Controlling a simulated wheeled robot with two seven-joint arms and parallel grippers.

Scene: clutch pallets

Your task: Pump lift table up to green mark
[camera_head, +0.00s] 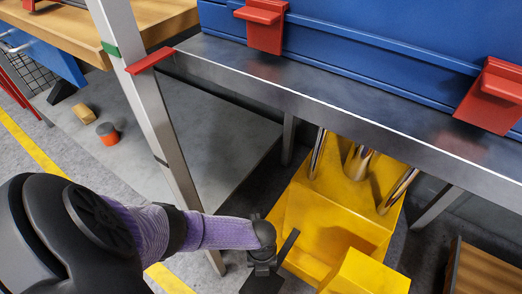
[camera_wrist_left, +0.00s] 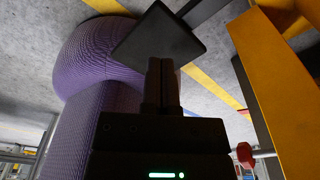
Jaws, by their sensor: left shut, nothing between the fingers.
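The lift table (camera_head: 330,105) has a grey metal top on chrome cylinders (camera_head: 356,162) above a yellow base (camera_head: 335,215). A red pointer (camera_head: 150,60) sticks out from its left corner beside a grey upright post (camera_head: 150,120). The green mark (camera_head: 111,50) on that post is slightly higher than the pointer. A dark foot pedal (camera_head: 265,283) is beside the yellow base, partly hidden by my left gripper (camera_head: 264,268). In the left wrist view its fingers (camera_wrist_left: 162,66) are shut and empty, at the dark square pedal plate (camera_wrist_left: 160,38); contact is unclear. My right gripper is out of view.
A blue crate (camera_head: 350,40) with red clips (camera_head: 265,22) stands on the table. A wooden workbench (camera_head: 150,20) is at upper left. An orange-topped cylinder (camera_head: 107,133) and a wooden block (camera_head: 85,113) lie below it. A wooden box (camera_head: 485,270) is at lower right.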

